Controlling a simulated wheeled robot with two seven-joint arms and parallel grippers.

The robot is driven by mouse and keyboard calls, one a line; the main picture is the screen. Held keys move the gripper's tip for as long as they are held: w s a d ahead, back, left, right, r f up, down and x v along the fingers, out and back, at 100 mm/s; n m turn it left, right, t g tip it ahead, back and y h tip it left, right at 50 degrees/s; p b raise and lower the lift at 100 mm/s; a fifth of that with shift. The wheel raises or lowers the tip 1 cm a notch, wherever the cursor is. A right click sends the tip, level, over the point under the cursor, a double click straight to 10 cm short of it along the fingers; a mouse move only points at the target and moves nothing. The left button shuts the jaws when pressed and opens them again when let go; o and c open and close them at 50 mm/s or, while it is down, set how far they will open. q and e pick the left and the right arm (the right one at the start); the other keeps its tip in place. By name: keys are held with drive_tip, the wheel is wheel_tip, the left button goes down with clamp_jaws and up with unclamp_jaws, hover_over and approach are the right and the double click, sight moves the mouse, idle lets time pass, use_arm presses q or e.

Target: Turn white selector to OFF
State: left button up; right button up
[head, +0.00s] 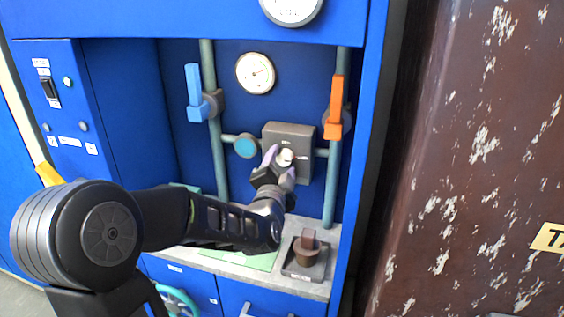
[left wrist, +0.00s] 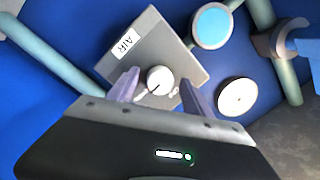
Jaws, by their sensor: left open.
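The white selector (head: 286,157) is a small round knob on the front of a grey box (head: 302,134) mounted on the pipes. In the left wrist view the white selector (left wrist: 160,79) has a small dark mark near its lower edge, and the box (left wrist: 150,40) carries an "AIR" label. My left gripper (head: 279,162) is at the box front. In the left wrist view its open fingers (left wrist: 158,90) stand on either side of the knob, with gaps visible. The labels around the knob are too small or hidden to read. My right gripper is not in view.
A blue lever valve (head: 195,93) is on the left pipe and an orange lever valve (head: 335,107) on the right pipe. A round gauge (head: 256,73) and a teal disc (head: 246,146) are nearby. A brown block on a base (head: 306,257) stands on the counter below.

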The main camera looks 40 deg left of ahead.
use_arm(q)
drive_tip(key=shift+w+a, duration=0.1)
drive_tip(key=shift+w, duration=0.05)
clamp_jaws()
idle(0.6)
